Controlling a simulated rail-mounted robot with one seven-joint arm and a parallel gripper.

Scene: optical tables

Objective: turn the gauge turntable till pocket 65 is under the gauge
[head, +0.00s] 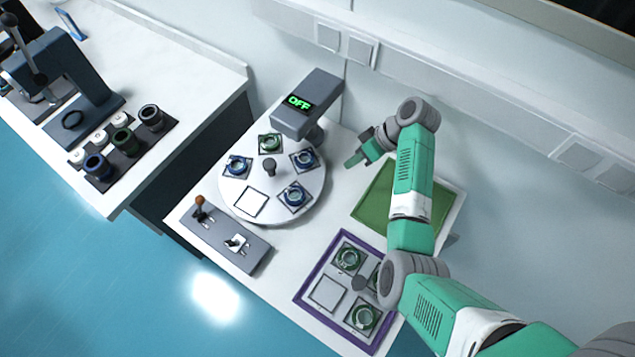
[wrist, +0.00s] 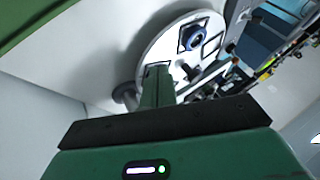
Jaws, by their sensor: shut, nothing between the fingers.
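The gauge turntable (head: 265,210) is a white round plate with a dark centre knob (head: 269,167) and square pockets near its rim. Several pockets hold blue or green ring pieces; the front-left pocket (head: 250,203) is empty. The gauge (head: 308,102) is a grey head over the back of the plate, its display reading OFF in green. Pocket numbers are too small to read. My gripper (head: 354,162) is shut and empty, right of the plate and apart from it in the head view. In the wrist view the turntable (wrist: 160,52) lies beyond my fingers.
A purple-rimmed tray (head: 310,293) with green ring pieces stands at the front right. A green mat (head: 383,208) lies beneath my arm. A grey panel with levers (head: 222,239) sits front left of the turntable. Another bench (head: 190,68) with a press and jars is at left, across a gap.

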